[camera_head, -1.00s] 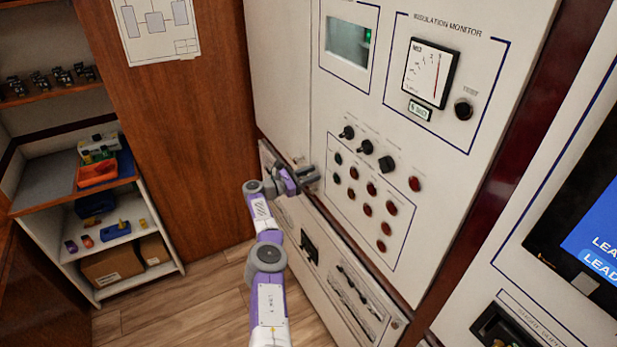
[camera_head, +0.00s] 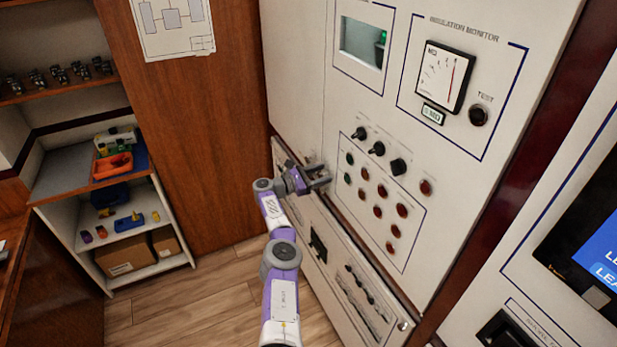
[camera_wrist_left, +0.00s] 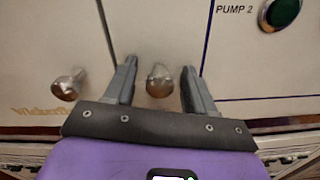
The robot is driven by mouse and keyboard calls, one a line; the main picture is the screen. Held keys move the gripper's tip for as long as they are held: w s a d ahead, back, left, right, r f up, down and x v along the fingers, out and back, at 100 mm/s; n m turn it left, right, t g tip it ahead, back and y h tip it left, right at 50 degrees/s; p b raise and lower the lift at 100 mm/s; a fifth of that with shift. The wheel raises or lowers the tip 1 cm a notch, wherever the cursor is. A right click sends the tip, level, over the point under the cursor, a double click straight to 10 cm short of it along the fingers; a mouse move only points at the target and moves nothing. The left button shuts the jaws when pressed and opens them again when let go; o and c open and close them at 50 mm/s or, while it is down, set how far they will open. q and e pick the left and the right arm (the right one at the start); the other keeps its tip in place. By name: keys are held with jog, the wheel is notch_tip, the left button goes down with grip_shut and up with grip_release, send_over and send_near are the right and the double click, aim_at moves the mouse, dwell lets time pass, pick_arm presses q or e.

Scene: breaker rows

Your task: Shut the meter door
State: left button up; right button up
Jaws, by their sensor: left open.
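The meter door (camera_head: 345,105) is the large white panel with the meter (camera_head: 443,75) and switches, and it also shows in the wrist view (camera_wrist_left: 185,35). It looks almost flush with the plain white panel (camera_head: 292,80) on its left; I cannot tell whether a small gap remains. My left gripper (camera_head: 322,176) is at the door's lower left corner. In the wrist view its open fingers (camera_wrist_left: 160,80) stand either side of a metal knob (camera_wrist_left: 158,82) on the door; I cannot tell whether they touch it. My right gripper is not in view.
A second metal knob (camera_wrist_left: 68,85) sits on the left panel. Lower drawers (camera_head: 340,265) lie below the door. An open shelf (camera_head: 125,235) with bins and boxes stands at the left. The wooden floor (camera_head: 200,310) between is clear.

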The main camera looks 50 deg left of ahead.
pick_arm(q)
jog(key=p+v, duration=0.1)
jog(key=v, duration=0.4)
jog(key=shift+s, duration=0.2)
jog(key=shift+v, duration=0.9)
